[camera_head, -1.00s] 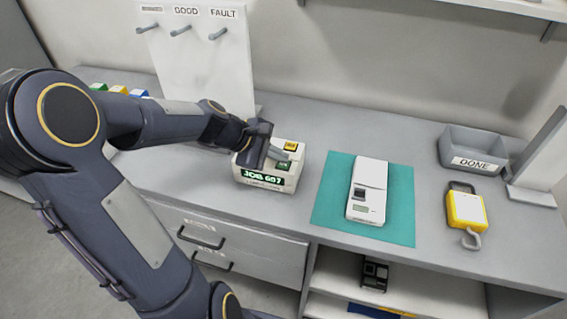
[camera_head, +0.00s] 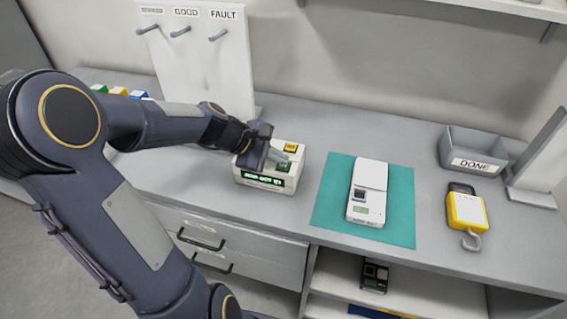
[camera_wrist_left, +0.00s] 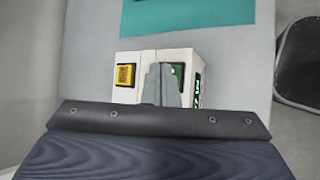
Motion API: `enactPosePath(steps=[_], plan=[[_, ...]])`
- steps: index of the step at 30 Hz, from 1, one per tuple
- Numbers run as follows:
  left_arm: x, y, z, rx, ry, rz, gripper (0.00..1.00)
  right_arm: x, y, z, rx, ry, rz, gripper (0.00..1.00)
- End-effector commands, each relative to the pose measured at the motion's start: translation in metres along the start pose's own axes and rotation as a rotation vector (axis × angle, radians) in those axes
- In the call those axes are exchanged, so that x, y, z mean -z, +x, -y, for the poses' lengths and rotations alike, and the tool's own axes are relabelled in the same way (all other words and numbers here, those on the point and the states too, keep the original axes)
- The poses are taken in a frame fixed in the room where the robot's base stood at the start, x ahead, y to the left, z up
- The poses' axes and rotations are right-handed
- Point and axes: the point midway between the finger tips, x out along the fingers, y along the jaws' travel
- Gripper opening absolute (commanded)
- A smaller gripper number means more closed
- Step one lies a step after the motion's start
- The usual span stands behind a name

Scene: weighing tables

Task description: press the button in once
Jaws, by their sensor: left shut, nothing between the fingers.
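A white box (camera_head: 268,184) with a lit green display stands on the table, left of the teal mat. Its top carries a yellow button (camera_head: 291,147) and a green button (camera_head: 283,168). In the wrist view the yellow button (camera_wrist_left: 126,76) is clear at the left, and the green button (camera_wrist_left: 178,72) is partly covered by the fingers. My left gripper (camera_head: 284,156) is shut and empty, its fingertips over the box top at the green button. The wrist view shows the closed fingers (camera_wrist_left: 161,82). I cannot tell whether they touch the button. My right gripper is not in view.
A white instrument (camera_head: 369,185) lies on the teal mat (camera_head: 400,220). A grey DONE bin (camera_head: 478,165) and a yellow hook scale (camera_head: 466,208) are at the right. A white peg board (camera_head: 205,65) stands behind. Drawers and a shelf are below.

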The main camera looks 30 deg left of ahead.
Motion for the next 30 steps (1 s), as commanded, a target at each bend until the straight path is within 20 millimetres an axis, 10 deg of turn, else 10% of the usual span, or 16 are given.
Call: enactPosePath(steps=[30], plan=[[-0.029,-0.039,-0.029,-0.001,0.001,0.000,0.00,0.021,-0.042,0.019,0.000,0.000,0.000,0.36]])
